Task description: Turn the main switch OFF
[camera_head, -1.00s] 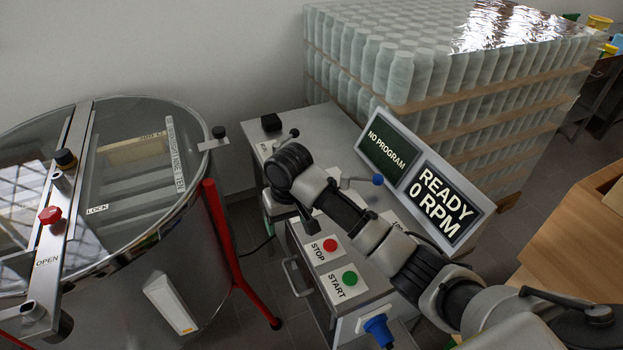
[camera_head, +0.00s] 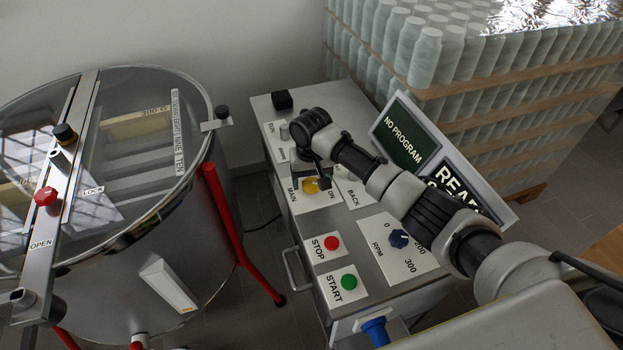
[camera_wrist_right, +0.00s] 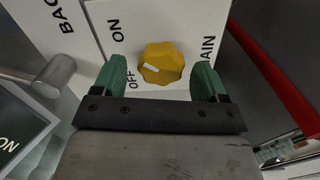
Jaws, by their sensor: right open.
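The main switch is a yellow lobed knob (camera_head: 311,186) on a white plate (camera_head: 296,199) marked MAIN and ON, on top of the grey control cabinet. In the right wrist view the yellow knob (camera_wrist_right: 161,63) has a small white mark on its lower left, near the word OFF; ON is printed further up the plate. My right gripper (camera_wrist_right: 161,80) is open, with one green fingertip to each side of the knob and slightly short of it. In the head view, my right gripper (camera_head: 314,174) is over the plate, partly hiding the knob. My left gripper is not in view.
A display (camera_head: 420,150) reading NO PROGRAM stands behind my right arm. A glass-lidded tank (camera_head: 130,262) stands left.

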